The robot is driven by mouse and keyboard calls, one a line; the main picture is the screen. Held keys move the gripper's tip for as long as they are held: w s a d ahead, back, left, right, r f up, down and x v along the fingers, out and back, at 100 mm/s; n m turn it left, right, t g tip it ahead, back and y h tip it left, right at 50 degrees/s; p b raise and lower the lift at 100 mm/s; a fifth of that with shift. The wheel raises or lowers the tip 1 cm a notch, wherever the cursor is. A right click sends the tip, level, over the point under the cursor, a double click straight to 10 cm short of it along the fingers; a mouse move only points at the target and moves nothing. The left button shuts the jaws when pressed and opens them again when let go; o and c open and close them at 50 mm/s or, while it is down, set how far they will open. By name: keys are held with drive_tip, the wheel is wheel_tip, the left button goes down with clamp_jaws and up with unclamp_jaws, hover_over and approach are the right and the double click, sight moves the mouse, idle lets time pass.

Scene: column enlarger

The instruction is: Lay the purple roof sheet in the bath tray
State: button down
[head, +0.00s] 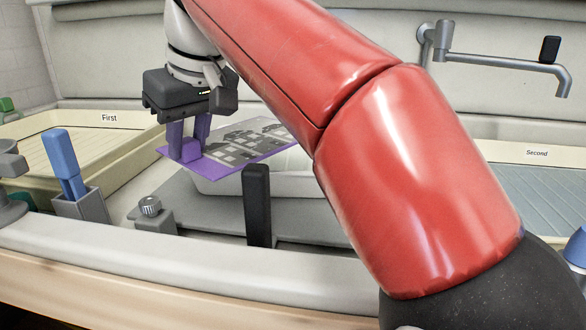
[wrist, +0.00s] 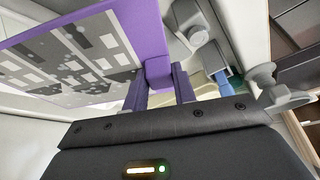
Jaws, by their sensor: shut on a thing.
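The purple roof sheet (head: 246,147) has a grey print of buildings on its upper face and a raised purple block near one edge. My gripper (head: 188,148) is shut on that block and holds the sheet out to the right, roughly level. In the wrist view the sheet (wrist: 70,62) fills the upper left, with the block between the fingers (wrist: 160,85). A white tray (head: 212,186), which may be the bath tray, lies below the sheet in the middle. The sheet and my red arm hide much of it, and I cannot tell whether they touch.
A cream tray labelled First (head: 90,125) is at left and a blue-grey tray labelled Second (head: 545,195) at right. A blue-handled tool (head: 64,160) stands in a grey holder. A black post (head: 257,205) rises in front of the white tray. A tap (head: 500,60) hangs at the back right.

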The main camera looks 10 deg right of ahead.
drive_tip(key=shift+r, duration=0.1)
drive_tip(key=shift+r, duration=2.9)
drive_tip(key=shift+s, duration=0.1)
